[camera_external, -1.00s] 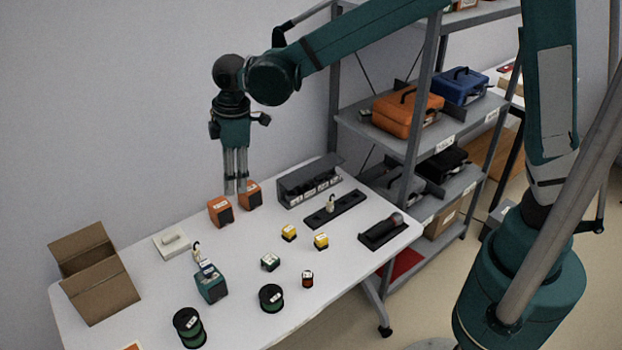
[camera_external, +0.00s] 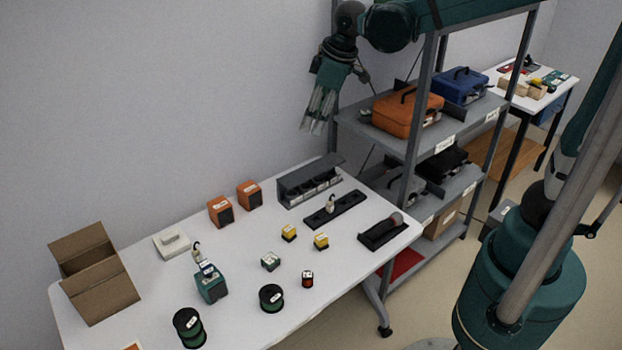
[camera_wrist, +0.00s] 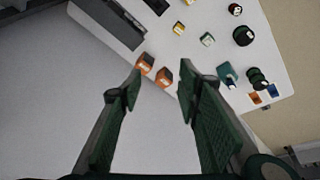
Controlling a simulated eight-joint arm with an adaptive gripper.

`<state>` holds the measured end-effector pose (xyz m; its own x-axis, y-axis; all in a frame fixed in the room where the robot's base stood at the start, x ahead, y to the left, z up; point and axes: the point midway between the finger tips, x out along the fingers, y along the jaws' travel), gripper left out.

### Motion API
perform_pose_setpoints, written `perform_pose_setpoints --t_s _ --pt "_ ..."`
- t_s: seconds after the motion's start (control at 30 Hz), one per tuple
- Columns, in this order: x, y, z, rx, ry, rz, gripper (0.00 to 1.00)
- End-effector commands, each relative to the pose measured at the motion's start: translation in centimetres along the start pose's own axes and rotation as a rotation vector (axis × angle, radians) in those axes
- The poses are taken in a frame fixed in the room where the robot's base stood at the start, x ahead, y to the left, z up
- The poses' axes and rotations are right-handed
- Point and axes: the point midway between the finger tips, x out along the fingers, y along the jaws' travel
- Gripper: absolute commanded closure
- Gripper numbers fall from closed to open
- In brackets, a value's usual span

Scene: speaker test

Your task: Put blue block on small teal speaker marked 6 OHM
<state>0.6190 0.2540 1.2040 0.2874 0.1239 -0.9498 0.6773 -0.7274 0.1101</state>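A larger teal speaker (camera_external: 211,289) stands at the left of the table's middle, also visible in the wrist view (camera_wrist: 226,72). A small blue patch (camera_external: 207,268) shows at its top; I cannot tell whether this is the blue block or a label. A small teal box (camera_external: 270,263) with a pale top stands to its right, also in the wrist view (camera_wrist: 207,40); its marking is too small to read. My gripper (camera_external: 318,122) is high above the table's back edge, before the shelf. In the wrist view its fingers (camera_wrist: 160,79) are apart and empty.
Two orange speakers (camera_external: 221,212) stand at the back. Yellow blocks (camera_external: 289,233), a red item (camera_external: 307,279) and green spools (camera_external: 271,298) stand around the small box. An open carton (camera_external: 100,285) is at left. A metal shelf (camera_external: 410,130) rises at right.

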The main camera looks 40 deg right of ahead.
Motion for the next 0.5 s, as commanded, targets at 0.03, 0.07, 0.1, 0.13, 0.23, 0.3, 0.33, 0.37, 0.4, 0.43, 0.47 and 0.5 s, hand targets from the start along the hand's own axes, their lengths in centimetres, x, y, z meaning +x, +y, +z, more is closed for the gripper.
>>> perform_pose_setpoints --t_s 0.03,0.07,0.1,0.13,0.23,0.3,0.33,0.37,0.4,0.43,0.47,0.5 --pt "-0.6 0.6 1.2 0.025 0.007 0.008 0.66" --pt "-0.9 0.9 1.8 0.04 0.011 0.012 0.66" --pt "-1.3 1.3 2.6 0.061 0.018 0.018 0.66" --pt "-1.6 1.6 3.2 0.075 0.023 0.023 0.66" --pt "-2.5 2.5 5.3 0.126 0.039 0.038 0.66" --pt "-3.1 3.0 6.7 0.159 0.051 0.049 0.66" --pt "-3.3 3.3 7.3 0.175 0.056 0.054 0.66" --pt "-3.6 3.5 7.9 0.19 0.061 0.059 0.66" --pt "-3.9 3.8 8.8 0.209 0.067 0.065 0.66" --pt "-4.1 4.0 9.4 0.223 0.073 0.07 0.66" --pt "-4.3 4.2 10.0 0.239 0.078 0.075 0.66" --pt "-4.5 4.4 10.8 0.258 0.085 0.081 0.66"
